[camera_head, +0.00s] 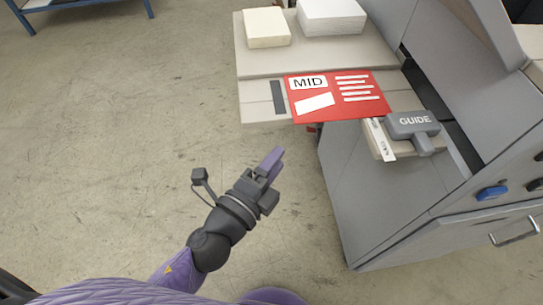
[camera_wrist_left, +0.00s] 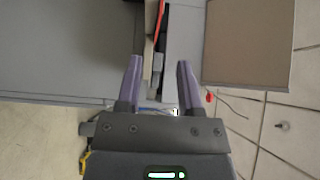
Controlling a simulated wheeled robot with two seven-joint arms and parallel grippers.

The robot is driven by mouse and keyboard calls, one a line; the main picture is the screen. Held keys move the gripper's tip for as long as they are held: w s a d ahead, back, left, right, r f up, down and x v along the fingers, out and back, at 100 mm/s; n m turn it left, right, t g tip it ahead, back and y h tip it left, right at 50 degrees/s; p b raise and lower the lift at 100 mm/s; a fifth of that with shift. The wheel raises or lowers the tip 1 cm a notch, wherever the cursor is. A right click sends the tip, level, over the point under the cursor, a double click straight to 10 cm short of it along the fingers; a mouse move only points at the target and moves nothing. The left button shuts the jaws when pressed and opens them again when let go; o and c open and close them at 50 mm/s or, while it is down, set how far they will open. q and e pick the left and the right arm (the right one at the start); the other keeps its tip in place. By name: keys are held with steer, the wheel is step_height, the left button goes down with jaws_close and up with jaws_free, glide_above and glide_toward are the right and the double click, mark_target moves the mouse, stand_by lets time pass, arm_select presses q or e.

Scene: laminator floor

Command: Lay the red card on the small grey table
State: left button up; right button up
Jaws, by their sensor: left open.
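The red card (camera_head: 338,97), printed "MID" with white blocks, lies flat across the front part of the beige side shelf (camera_head: 262,104) of the grey machine. Its near edge appears to reach past the shelf's front edge. In the left wrist view a thin red strip (camera_wrist_left: 160,14), likely the card seen edge-on, shows at the top. My left gripper (camera_head: 272,163) is open and empty, below and to the left of the card, apart from it. Its two purple fingers (camera_wrist_left: 159,66) also show in the wrist view. I cannot identify the small grey table for sure. My right gripper is out of view.
A grey block marked "GUIDE" (camera_head: 413,124) and a white scale strip (camera_head: 380,140) sit right of the card. Cream (camera_head: 266,27) and white (camera_head: 331,15) stacks stand behind it. The machine (camera_head: 375,190) blocks the right; the floor (camera_head: 120,130) at left is clear.

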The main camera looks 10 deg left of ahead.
mark_target(305, 123)
arm_select(q)
steer(key=x, duration=1)
steer(key=shift+p, duration=0.4)
jaws_close()
